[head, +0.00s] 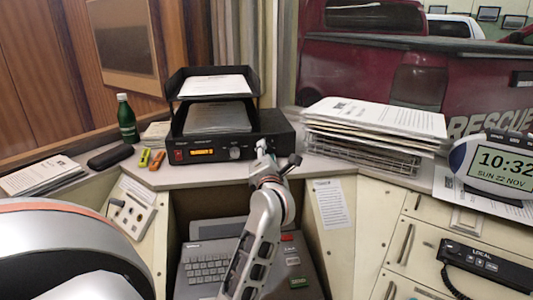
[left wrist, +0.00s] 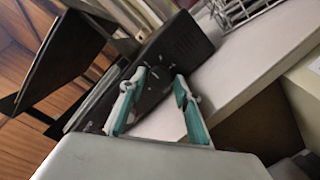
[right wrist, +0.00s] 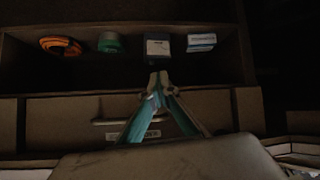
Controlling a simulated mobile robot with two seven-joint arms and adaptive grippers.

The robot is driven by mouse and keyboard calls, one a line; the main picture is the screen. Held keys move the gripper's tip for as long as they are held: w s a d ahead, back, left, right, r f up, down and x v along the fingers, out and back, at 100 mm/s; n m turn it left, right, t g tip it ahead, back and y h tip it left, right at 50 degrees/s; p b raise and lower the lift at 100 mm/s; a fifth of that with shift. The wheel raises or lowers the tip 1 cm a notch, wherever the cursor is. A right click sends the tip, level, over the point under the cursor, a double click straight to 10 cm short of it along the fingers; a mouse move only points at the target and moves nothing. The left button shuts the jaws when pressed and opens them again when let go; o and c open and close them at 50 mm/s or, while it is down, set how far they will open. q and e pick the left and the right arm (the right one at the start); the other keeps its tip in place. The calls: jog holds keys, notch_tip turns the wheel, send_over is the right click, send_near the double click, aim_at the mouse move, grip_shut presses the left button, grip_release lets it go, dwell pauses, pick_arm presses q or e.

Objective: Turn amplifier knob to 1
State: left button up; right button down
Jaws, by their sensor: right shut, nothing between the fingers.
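The amplifier (head: 215,152) is a black box with a red switch, an orange display and a small knob (head: 235,152) on its front. My left gripper (head: 263,148) is at the right end of that front and covers part of it. In the left wrist view the left gripper (left wrist: 160,80) is open, its teal fingers apart in front of the amplifier's dark face (left wrist: 185,45). Pale marks show between the fingertips; I cannot tell whether they touch a knob, or read its setting. My right gripper (right wrist: 158,77) is shut and empty, pointing at a shelf.
A paper tray (head: 212,82) stands on the amplifier. A paper stack on a wire rack (head: 375,120) is to its right, a green bottle (head: 126,118) and markers (head: 157,160) to its left. A keyboard unit (head: 208,270) is below. A drawer (right wrist: 95,118) lies under the shelf.

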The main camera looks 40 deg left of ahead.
pick_arm(q)
jog(key=shift+w+a, duration=0.25)
jog(key=shift+a, duration=0.05)
jog(key=c, duration=0.8)
dwell(0.6)
jog(key=o, duration=0.8)
jog(key=v, duration=1.2)
